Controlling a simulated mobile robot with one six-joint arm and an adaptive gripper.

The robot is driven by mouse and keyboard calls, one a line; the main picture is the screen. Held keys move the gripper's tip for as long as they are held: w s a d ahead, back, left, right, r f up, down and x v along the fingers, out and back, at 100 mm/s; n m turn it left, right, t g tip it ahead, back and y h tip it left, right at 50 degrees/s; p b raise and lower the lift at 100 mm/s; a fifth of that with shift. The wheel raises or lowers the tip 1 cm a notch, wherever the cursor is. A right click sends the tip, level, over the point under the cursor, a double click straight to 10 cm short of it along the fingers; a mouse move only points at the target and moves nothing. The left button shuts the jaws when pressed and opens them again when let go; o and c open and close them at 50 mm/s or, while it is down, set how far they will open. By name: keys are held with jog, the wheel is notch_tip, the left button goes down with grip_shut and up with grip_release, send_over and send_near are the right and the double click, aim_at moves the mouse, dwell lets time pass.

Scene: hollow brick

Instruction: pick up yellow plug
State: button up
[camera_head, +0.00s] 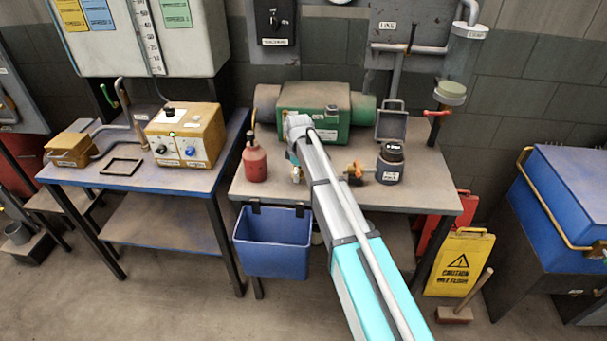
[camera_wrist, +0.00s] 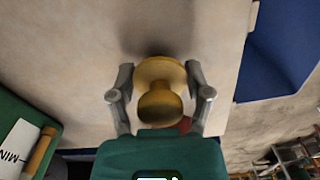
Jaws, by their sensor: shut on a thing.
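The yellow plug (camera_wrist: 160,85) is in the wrist view, with a round wide head and a narrower rounded knob towards me. My gripper (camera_wrist: 159,78) has one grey finger on each side of it and is shut on it. The plug is over the pale worktop; I cannot tell whether it still touches it. In the head view my arm covers the gripper and I cannot make out the plug.
The workbench (camera_head: 420,199) also holds a red bottle (camera_head: 255,160), a green machine (camera_head: 312,105), a dark jar (camera_head: 390,163) and a small brass fitting (camera_head: 355,172). A blue bin (camera_head: 272,245) hangs at its front edge. A yellow caution sign (camera_head: 458,264) stands right.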

notch_tip(320, 180, up, 2)
jog(key=shift+p, duration=0.75)
jog(key=s+d+r+p, duration=0.1)
jog(key=s+r+p, duration=0.8)
jog(key=s, duration=0.5)
jog(key=shift+d+r+p, duration=0.3)
jog(key=shift+r+p, duration=0.05)
jog(key=shift+a, duration=0.1)
